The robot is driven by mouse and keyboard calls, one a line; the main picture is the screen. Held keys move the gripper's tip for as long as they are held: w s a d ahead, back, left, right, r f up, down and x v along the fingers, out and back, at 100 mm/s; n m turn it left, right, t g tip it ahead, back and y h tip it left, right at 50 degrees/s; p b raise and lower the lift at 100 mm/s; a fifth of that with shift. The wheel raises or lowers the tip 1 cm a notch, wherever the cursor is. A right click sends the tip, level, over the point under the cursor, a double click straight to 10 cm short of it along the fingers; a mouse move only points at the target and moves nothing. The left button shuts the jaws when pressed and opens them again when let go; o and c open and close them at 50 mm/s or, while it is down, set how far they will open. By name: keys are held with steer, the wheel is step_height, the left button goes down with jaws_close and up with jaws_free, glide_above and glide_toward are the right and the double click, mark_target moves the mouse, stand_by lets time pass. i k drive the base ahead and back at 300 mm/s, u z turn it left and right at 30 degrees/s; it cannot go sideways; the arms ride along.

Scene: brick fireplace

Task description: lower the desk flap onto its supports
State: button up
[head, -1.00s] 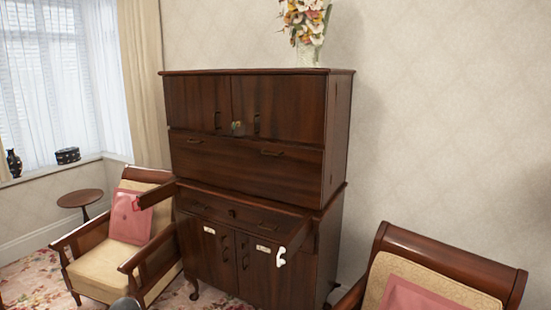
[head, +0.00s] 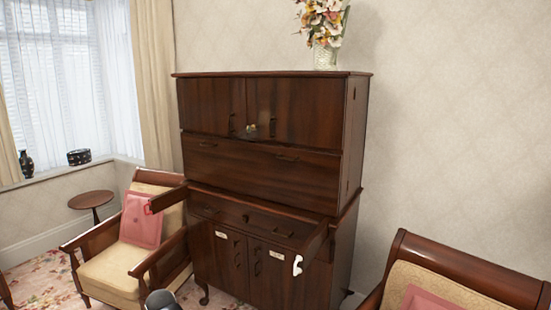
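The desk flap (head: 262,172) is the wide dark wood panel with two handles in the middle of the cabinet. It stands upright, or nearly so; I cannot tell whether its top edge leans out. Below it, the left support (head: 170,198) sticks out forward, with a red end. The right support (head: 314,239) also sticks out, beside the drawer front. No gripper fingers show, and nothing is seen touching the flap. A dark grey rounded shape at the bottom edge may be part of me.
Upper doors (head: 290,110) and lower doors (head: 232,262) are shut. A flower vase (head: 325,56) stands on top. A white hook-like thing (head: 297,265) is at the lower right door. Armchairs stand left (head: 112,272) and right (head: 465,271), leaving narrow room beside the cabinet.

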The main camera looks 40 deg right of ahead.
mark_target(298, 177)
steer(key=i, duration=0.9)
steer(key=z, duration=0.05)
